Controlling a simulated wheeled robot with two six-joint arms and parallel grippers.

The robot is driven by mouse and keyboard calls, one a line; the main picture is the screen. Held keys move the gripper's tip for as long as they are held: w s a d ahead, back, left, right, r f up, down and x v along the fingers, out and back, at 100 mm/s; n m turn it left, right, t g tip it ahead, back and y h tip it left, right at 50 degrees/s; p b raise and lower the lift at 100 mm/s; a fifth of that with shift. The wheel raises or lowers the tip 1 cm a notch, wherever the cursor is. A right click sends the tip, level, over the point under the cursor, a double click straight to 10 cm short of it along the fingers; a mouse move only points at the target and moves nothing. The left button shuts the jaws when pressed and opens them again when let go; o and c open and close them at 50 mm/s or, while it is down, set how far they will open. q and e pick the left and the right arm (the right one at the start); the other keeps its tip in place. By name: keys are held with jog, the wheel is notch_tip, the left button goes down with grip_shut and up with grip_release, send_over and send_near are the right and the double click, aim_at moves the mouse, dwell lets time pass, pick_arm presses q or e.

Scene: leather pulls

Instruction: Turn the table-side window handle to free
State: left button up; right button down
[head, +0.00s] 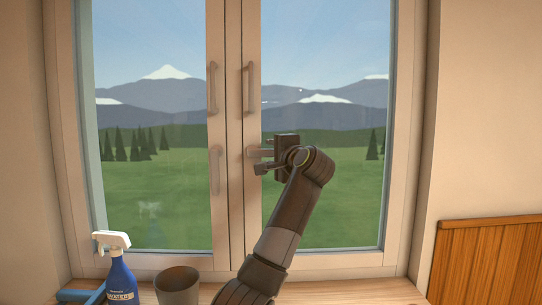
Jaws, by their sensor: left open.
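The window has two upright pale handles on its upper part, a left one (211,88) and a right one (249,88). Lower down, a pale handle (214,172) stands upright on the left sash. Level with it, on the right sash, a pale handle (253,152) seems to point sideways to the right; its right end is by my gripper. My left gripper (264,155) is open, fingers pointing left, one above and one below this handle. Whether they touch it is unclear. My right gripper is not in view.
A blue spray bottle (121,275) with a white head and a grey-brown cup (177,286) stand on the surface at the bottom left. A blue item (80,295) lies by the bottle. A wooden panel (490,262) is at the lower right. The sill (350,290) right of my arm is clear.

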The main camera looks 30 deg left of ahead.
pick_arm(q)
jog(key=b+v, duration=0.4)
jog(key=v, duration=1.2)
jog(key=shift+s+d, duration=0.1)
